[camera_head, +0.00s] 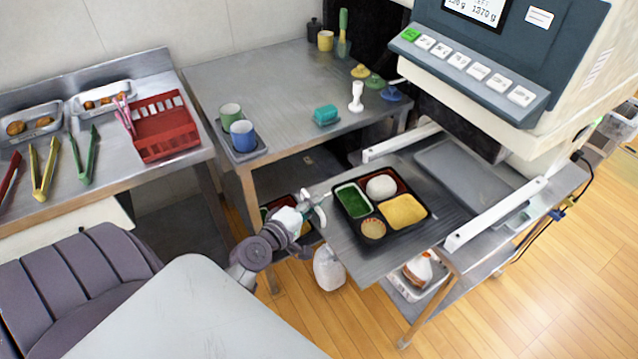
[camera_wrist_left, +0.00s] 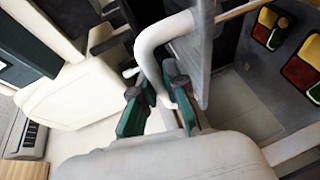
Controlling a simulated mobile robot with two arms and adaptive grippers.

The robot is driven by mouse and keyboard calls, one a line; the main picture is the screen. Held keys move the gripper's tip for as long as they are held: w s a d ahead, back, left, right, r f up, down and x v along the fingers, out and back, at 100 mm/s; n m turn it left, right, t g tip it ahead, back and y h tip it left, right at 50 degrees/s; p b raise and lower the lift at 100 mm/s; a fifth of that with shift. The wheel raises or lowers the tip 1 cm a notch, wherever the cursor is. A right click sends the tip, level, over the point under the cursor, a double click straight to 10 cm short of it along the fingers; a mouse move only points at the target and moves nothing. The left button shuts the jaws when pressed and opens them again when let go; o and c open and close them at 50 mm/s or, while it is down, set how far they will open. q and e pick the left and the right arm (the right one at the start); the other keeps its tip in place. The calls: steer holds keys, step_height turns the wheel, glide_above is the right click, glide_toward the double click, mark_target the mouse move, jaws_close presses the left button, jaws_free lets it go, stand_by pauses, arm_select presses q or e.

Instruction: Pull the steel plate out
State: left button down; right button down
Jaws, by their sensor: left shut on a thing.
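The steel plate (camera_head: 388,266) lies flat between two white rails, partly under the big machine, with its near-left part sticking out. A black bento tray (camera_head: 428,214) sits on it, with green, white, yellow and brown food in its compartments. My left gripper (camera_head: 314,211) is at the plate's left edge. In the left wrist view its green-padded fingers (camera_wrist_left: 158,103) are shut on a white curved handle (camera_wrist_left: 160,42). The plate's join to the handle is hard to make out. My right gripper is not in view.
The weighing machine (camera_head: 500,60) overhangs the plate's far side. A steel table (camera_head: 270,85) with cups stands behind my left gripper. A lower shelf holds another filled tray (camera_head: 270,207). Floor is open at the right.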

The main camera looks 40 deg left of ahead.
arm_select(q)
steer(key=shift+s+a, duration=0.25)
steer(key=shift+s, duration=0.4)
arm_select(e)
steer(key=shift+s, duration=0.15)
arm_select(q)
steer(key=c, duration=1.5)
jaws_free()
steer(key=shift+o, duration=0.2)
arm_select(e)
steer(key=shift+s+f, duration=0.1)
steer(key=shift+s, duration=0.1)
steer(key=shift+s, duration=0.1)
arm_select(q)
steer(key=s+r, duration=0.2)
steer(key=s, duration=0.9)
steer(key=shift+s, duration=0.4)
